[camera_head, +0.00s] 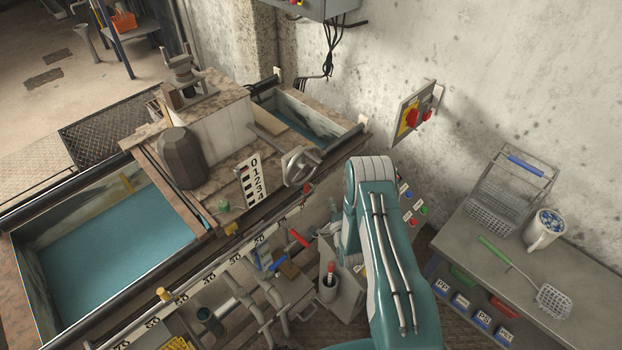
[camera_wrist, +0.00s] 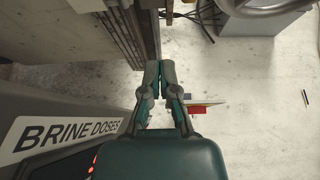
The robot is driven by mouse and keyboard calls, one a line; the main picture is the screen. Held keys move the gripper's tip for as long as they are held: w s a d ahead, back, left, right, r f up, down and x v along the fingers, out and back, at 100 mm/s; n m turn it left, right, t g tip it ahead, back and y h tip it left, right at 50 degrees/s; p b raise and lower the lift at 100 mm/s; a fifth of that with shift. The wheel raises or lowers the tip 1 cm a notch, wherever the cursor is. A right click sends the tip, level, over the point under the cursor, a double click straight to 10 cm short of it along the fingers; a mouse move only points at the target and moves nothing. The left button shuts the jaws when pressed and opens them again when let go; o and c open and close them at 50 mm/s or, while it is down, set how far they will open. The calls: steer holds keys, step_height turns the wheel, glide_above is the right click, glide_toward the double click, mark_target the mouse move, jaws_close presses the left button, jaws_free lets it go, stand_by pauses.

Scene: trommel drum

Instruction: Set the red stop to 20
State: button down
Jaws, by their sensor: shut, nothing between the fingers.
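A small red piece (camera_head: 307,188), likely the red stop, shows at the upper right end of the numbered rail (camera_head: 208,280). It is small and partly hidden, so its exact reading cannot be told. A yellow piece (camera_head: 163,294) sits farther down the rail. My gripper (camera_wrist: 159,88) is shut and empty in the wrist view, its two fingers close together. In the head view my gripper is hidden by my arm. In the wrist view a red and yellow thing (camera_wrist: 197,109) shows beyond the right finger, and I cannot tell what it is.
A red-handled lever (camera_head: 299,238) and several pipes stand below the rail. A handwheel (camera_head: 299,166) and a number plate (camera_head: 252,181) stand above it. A red and yellow switch (camera_head: 411,117) is on the wall. A "BRINE DOSES" panel (camera_wrist: 65,128) is close on the wrist view's left.

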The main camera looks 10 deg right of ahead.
mark_target(306, 188)
steer(key=w+a, duration=0.4)
steer(key=w, duration=0.4)
steer(key=shift+w+a, duration=0.15)
steer(key=shift+w, duration=0.1)
stand_by(0.5)
